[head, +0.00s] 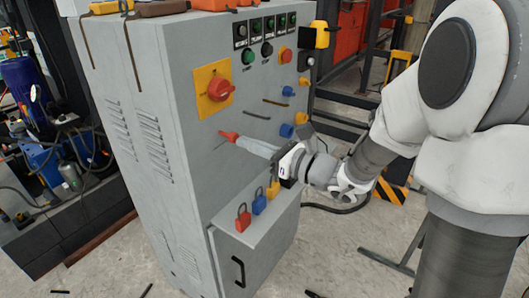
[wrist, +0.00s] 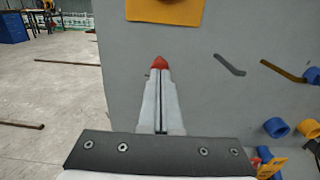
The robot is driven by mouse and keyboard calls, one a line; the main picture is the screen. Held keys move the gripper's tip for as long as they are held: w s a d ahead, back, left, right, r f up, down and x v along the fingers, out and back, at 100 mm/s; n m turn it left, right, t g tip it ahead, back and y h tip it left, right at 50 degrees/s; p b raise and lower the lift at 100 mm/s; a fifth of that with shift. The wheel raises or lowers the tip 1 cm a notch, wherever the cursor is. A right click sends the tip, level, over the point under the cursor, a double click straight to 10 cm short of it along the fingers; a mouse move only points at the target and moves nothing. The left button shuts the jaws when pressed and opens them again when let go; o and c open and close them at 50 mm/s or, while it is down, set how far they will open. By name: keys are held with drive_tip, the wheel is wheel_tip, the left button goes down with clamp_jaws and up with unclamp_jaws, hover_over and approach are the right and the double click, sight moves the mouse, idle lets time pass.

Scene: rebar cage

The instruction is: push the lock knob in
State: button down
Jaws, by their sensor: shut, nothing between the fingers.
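A small red knob (head: 229,135), which I take for the lock knob, is on the grey cabinet's front face below the yellow plate. A thin dark piece shows at its lower left. My gripper (head: 241,141) is shut and empty, its pale fingers pointing at the cabinet with their tips at the knob. In the wrist view the red knob (wrist: 160,63) shows just beyond the closed fingertips of my gripper (wrist: 160,74). The fingers hide its lower part. The tips look touching or very close; I cannot tell which, nor how far in the knob sits.
A red rotary switch (head: 219,89) on a yellow plate is above. Buttons line the cabinet's (head: 190,150) top front. Blue and yellow knobs stick out at right, near my wrist. Red (head: 243,218), blue (head: 259,201) and yellow padlocks sit on a ledge below.

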sight(231, 136)
drive_tip(key=shift+w+a, duration=0.15)
drive_tip(key=shift+a, duration=0.1)
drive_tip(key=shift+x, duration=1.1)
drive_tip(key=shift+r, duration=0.15)
